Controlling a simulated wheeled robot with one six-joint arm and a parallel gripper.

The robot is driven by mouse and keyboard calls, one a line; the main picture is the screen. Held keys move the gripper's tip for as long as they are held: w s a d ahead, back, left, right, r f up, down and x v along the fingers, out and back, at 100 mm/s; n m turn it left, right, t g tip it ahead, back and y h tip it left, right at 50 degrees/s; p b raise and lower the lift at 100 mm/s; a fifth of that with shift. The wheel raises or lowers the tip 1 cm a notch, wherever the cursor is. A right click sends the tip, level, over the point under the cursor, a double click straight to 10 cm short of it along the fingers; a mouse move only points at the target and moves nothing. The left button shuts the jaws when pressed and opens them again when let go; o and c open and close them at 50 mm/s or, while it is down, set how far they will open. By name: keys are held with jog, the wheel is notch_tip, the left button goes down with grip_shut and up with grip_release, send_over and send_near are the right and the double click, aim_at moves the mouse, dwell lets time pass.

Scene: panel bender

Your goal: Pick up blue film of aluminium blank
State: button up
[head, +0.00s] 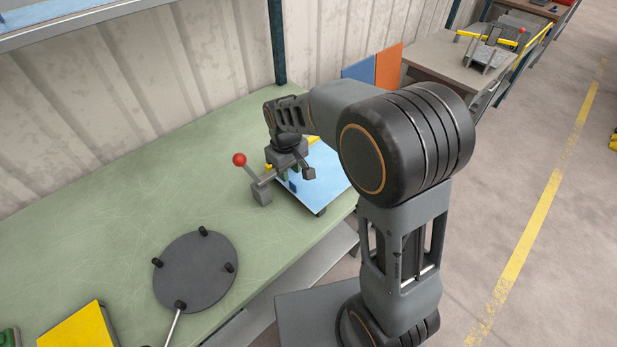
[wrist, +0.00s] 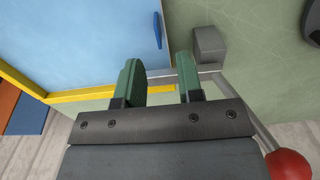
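The aluminium blank with its light blue film (head: 328,183) lies on the bench, partly hidden by my arm in the head view. In the wrist view the film (wrist: 95,45) fills the upper left. A small dark blue tab (wrist: 157,30) stands near the film's right edge; it also shows in the head view (head: 292,187). My gripper (wrist: 160,72) has two green fingers, apart with nothing between them. In the wrist view the tab appears above the gap between the fingertips. In the head view my gripper (head: 286,172) is over the blank's left part.
A yellow stop bar (wrist: 80,95) borders the blank. A lever with a red ball (head: 239,159) and grey block (head: 262,194) stands close beside my gripper. A dark round plate with black knobs (head: 196,275) lies nearer on the green bench. Blue and orange panels (head: 388,66) stand behind.

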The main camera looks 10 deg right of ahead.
aim_at(290, 183)
jog(key=shift+s+f+p, duration=0.15)
jog(key=shift+f+p, duration=0.5)
jog(key=shift+f, duration=2.1)
grip_shut()
